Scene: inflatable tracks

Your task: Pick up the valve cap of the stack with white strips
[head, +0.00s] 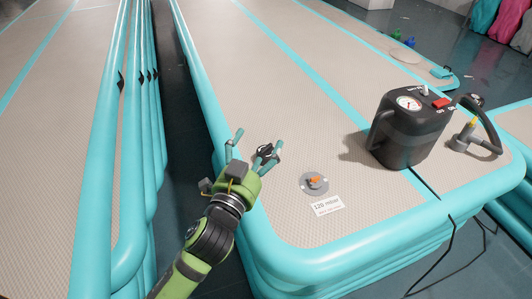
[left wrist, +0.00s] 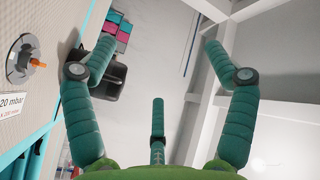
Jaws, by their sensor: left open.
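My left gripper (head: 256,143) is open and empty, above the near left edge of the middle track stack (head: 330,235). Its spread green fingers also show in the left wrist view (left wrist: 159,48). A round grey valve (head: 314,184) with an orange centre piece (head: 316,180) sits on that stack's top, right of the gripper and apart from it. In the left wrist view the valve (left wrist: 20,62) is at the left edge, outside the fingers. A "120 mbar" label (head: 328,205) lies beside it. I cannot clearly make out white strips on any stack. My right gripper is out of view.
A black pump (head: 408,130) with a gauge stands on the same track, right of the valve. A hose with a grey fitting (head: 470,138) is beside it. Another stack (head: 130,130) stands left across a dark floor gap (head: 183,130). Coloured bags (head: 510,25) are at far right.

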